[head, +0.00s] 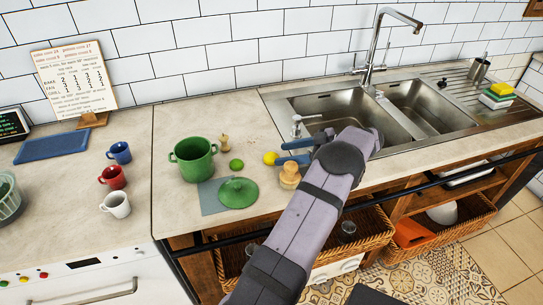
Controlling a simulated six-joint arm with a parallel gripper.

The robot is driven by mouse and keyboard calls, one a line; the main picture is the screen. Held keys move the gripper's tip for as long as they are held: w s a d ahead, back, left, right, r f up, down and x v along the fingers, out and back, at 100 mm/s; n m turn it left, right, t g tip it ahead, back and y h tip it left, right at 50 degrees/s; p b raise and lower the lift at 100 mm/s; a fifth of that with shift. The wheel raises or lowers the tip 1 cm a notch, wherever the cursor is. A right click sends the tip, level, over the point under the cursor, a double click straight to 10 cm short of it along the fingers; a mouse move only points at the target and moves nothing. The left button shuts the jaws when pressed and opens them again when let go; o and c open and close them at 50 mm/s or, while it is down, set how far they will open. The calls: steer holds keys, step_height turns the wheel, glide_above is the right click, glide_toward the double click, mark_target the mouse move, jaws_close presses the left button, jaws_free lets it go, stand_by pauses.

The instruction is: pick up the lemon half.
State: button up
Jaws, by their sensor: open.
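A small yellow fruit piece (270,158), which looks like the lemon half, sits on the counter to the right of a green lime (236,164). My gripper (280,153) reaches in from the right, with its two blue fingers apart and pointing left. The fingertips are right beside the yellow piece. I cannot tell whether they touch it or how high they are above the counter. Nothing shows held between the fingers.
A green pot (193,158), its green lid (238,192) on a grey mat and a small wooden object (290,176) stand close by. A wooden mill (224,142) is behind the lime. Mugs (113,177) stand left. The steel sink (350,105) lies behind my arm.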

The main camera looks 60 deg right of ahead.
mark_target(275, 155)
steer(key=shift+p+x, duration=0.7)
steer(key=shift+x, duration=1.3)
steer(key=shift+a, duration=0.1)
steer(key=c, duration=0.8)
steer(key=shift+o, duration=0.2)
steer(key=shift+r, duration=0.1)
step_height(275, 155, up, 10)
steer(key=b, duration=0.2)
steer(key=shift+b, duration=0.35)
